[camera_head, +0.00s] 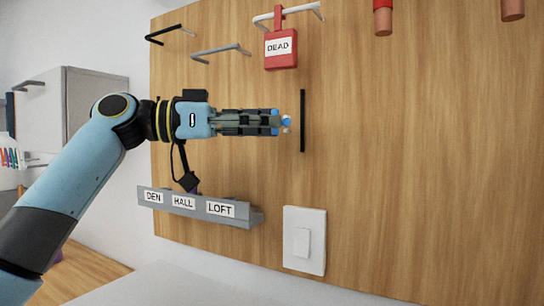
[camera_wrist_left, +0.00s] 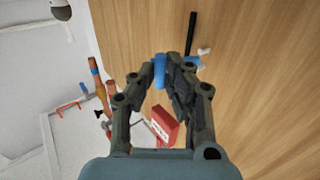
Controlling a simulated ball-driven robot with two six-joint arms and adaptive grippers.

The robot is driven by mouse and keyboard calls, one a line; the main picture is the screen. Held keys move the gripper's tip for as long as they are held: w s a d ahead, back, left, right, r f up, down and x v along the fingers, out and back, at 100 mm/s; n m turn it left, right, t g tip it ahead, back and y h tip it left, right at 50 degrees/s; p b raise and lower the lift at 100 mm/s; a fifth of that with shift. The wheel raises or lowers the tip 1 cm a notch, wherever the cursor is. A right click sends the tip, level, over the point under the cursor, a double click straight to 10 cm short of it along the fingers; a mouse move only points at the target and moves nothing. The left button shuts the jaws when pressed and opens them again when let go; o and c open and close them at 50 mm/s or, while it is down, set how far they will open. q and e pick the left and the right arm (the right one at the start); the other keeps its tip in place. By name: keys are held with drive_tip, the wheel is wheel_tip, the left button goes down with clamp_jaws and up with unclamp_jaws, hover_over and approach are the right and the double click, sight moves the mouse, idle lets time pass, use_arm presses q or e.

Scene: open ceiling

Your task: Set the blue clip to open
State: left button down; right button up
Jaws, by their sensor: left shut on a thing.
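My left gripper (camera_head: 279,123) reaches in from the left, close to the wooden board, with its fingers shut on a small blue piece. The blue clip (camera_head: 287,120) shows at the fingertips, mostly hidden by them. In the left wrist view the clip (camera_wrist_left: 160,72) is a blue piece between the two fingers of the left gripper (camera_wrist_left: 168,64). A thin black bar (camera_head: 302,120) runs upright on the board just right of the fingertips. A small white piece (camera_wrist_left: 204,51) sits beside the bar in the wrist view. My right gripper is not in view.
A red DEAD padlock (camera_head: 281,55) hangs above on a white hook (camera_head: 308,10). A grey rail (camera_head: 240,222) labelled DEN, HALL and LOFT and a white switch (camera_head: 304,241) are below. Black (camera_head: 168,35) and grey (camera_head: 220,51) hooks are at upper left. The board's right side is largely clear.

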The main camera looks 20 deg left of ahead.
use_arm(q)
drive_tip(key=shift+w+a+m+g+h+b, duration=0.15)
drive_tip(key=shift+a+m+g+h+b, duration=0.25)
drive_tip(key=shift+m+g+b, duration=0.3)
drive_tip(key=shift+w+a+m+g+h+b, duration=0.15)
drive_tip(key=shift+a+m+g+h+b, duration=0.25)
drive_tip(key=shift+g+b, duration=0.5)
drive_tip(key=shift+d+g, duration=0.1)
drive_tip(key=shift+g, duration=0.2)
drive_tip(key=c, duration=1.4)
unclamp_jaws()
drive_tip(key=shift+o, duration=0.2)
drive_tip(key=v, duration=1.2)
drive_tip(key=shift+s+f, duration=0.1)
